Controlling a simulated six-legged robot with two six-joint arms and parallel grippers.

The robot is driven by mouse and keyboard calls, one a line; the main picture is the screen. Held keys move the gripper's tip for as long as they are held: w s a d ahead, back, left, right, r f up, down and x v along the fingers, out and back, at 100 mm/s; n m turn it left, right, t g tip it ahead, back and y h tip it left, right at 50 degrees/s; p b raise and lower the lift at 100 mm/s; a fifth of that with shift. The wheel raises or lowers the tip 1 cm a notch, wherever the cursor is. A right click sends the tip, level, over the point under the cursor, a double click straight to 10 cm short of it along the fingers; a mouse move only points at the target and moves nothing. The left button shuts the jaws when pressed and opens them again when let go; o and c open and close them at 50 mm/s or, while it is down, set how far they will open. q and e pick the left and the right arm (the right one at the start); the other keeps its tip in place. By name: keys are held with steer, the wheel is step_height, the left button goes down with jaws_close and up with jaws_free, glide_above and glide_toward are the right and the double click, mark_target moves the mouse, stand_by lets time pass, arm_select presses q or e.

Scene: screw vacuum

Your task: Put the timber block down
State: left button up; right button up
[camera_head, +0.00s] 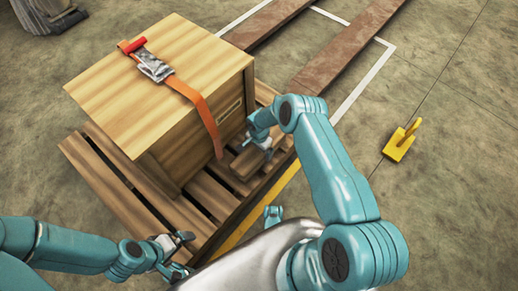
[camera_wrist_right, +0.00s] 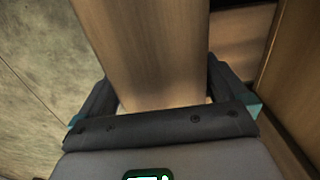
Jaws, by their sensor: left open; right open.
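The timber block (camera_head: 247,164) is a short brown wooden piece low on the pallet (camera_head: 96,176), beside the right face of the large wooden crate (camera_head: 150,75). My right gripper (camera_head: 258,147) is over the block's upper end and open. In the right wrist view the block (camera_wrist_right: 155,50) lies between the two spread fingers of the right gripper (camera_wrist_right: 158,98); I cannot tell whether either finger touches it. The block's full underside is hidden. My left gripper (camera_head: 186,252) is open and empty near the pallet's front edge.
An orange strap (camera_head: 196,98) with a metal ratchet (camera_head: 150,64) runs over the crate and hangs down its side, close to my right gripper. A yellow object (camera_head: 399,145) stands on the floor at the right. Brown beams (camera_head: 345,45) lie behind. The right floor is mostly clear.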

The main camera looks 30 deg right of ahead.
step_height(320, 180, up, 12)
steer(key=p, duration=0.4)
steer(key=shift+f, duration=0.25)
steer(key=s+a+r+n+y, duration=0.25)
steer(key=s+a+n, duration=0.35)
steer(key=s+a, duration=0.4)
steer(key=s+a+r+n, duration=0.3)
steer(key=s, duration=0.4)
steer(key=s+a+r+n+y, duration=0.1)
steer(key=s+a+r+n, duration=0.1)
steer(key=s, duration=0.4)
steer(key=shift+s+a+r+n+t, duration=0.3)
steer(key=shift+s+a+r+n, duration=0.1)
steer(key=shift+r+n, duration=0.3)
steer(key=shift+r+y, duration=0.15)
steer(key=shift+y, duration=0.1)
